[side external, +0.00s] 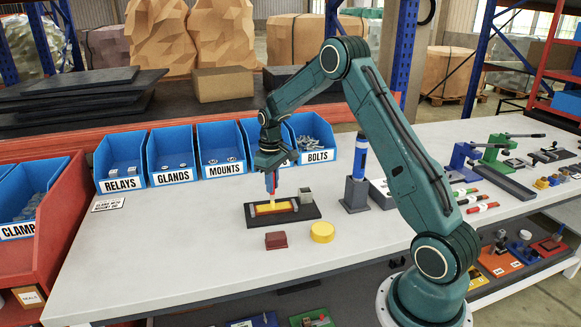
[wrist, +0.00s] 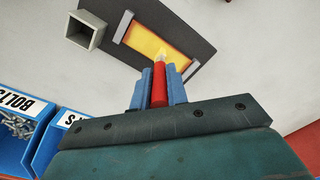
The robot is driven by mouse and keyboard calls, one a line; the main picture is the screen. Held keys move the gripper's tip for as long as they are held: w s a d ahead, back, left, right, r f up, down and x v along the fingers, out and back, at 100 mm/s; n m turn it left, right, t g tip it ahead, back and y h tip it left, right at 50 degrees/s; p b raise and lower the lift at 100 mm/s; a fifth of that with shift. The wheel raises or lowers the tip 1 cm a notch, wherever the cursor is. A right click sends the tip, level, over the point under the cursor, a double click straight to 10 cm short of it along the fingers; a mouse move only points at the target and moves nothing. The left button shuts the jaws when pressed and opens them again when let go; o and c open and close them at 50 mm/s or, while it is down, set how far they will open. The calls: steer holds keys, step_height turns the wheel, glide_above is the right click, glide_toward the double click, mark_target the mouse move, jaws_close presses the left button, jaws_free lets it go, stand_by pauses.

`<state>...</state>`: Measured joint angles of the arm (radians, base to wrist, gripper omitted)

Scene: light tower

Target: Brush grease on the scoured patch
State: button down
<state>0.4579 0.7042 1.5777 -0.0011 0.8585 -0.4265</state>
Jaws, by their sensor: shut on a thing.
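My gripper (side external: 271,180) is shut on a slim red brush (wrist: 159,90), held between its two blue fingers. The brush points down and its pale tip lies over the yellow-gold patch (wrist: 145,42), near one end of it. I cannot tell whether the tip touches the surface. The patch also shows in the side view (side external: 273,208), held between grey end pieces on a dark base plate (side external: 256,221). A small grey open-topped square holder (side external: 306,196) stands on the plate's right end; it looks empty in the wrist view (wrist: 86,31).
A red block (side external: 276,240) and a yellow round tin (side external: 322,232) sit in front of the plate. A blue tool in a dark stand (side external: 355,195) is to the right. Blue bins (side external: 219,150) line the back. The white bench top (side external: 150,250) is clear at front left.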

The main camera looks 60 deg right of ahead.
steer(key=shift+s+d, duration=0.55)
steer(key=shift+s, duration=0.1)
steer(key=shift+w+a, duration=1.2)
steer(key=shift+w, duration=0.2)
steer(key=shift+w+a, duration=1.15)
steer(key=shift+w, duration=0.2)
step_height(320, 180, up, 8)
